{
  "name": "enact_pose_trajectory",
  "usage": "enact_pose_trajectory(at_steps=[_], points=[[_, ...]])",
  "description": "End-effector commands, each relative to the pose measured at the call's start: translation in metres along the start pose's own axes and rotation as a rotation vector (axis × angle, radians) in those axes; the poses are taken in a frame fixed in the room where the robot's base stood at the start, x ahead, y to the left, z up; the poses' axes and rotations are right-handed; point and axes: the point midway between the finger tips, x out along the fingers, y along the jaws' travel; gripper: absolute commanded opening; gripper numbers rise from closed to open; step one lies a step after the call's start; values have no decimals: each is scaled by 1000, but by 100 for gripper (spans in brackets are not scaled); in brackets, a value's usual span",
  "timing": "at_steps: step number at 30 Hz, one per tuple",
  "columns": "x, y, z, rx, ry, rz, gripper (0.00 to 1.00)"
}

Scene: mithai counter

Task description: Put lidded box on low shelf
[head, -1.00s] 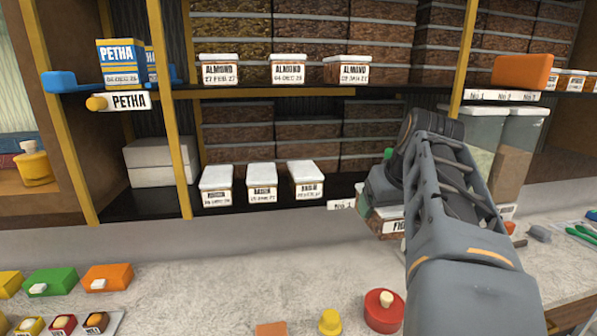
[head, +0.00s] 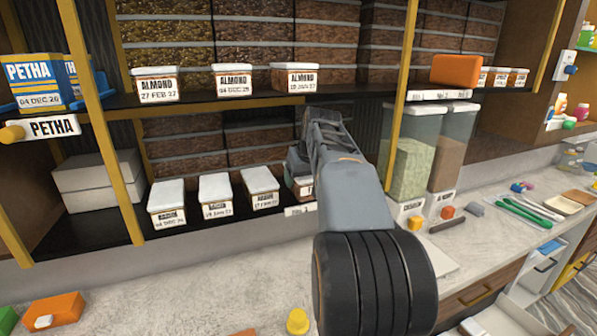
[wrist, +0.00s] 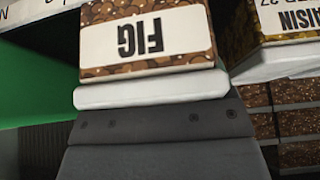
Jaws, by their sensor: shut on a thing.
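The lidded box is a fig box with a white lid and brown nut-pattern sides; the wrist view shows it (wrist: 150,40) upside down in the picture, with its FIG label facing the camera. My gripper (wrist: 155,122) is shut on it. In the head view, my arm hides most of the gripper (head: 297,165), and only a sliver of the fig box (head: 303,188) shows. The low shelf (head: 100,228) holds a row of three white-lidded raisin boxes (head: 260,190). The fig box is just right of that row; whether it touches the shelf cannot be told.
Almond boxes (head: 235,80) stand on the shelf above. A yellow upright (head: 397,110) and tall clear containers (head: 412,155) are to the right. A raisin box (wrist: 280,38) is close beside the fig box in the wrist view. White boxes (head: 98,180) sit far left.

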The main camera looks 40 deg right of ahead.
Motion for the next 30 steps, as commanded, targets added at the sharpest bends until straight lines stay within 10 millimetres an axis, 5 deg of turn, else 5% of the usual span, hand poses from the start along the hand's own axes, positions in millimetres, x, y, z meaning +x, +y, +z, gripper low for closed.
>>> enact_pose_trajectory(at_steps=[12, 27, 28, 30], points=[[18, 0, -34, -2, -1, 0, 42], [34, 0, -21, 0, 1, 0, 42], [34, 0, -21, 0, 0, 0, 76], [34, 0, -22, 0, 0, 0, 83]])
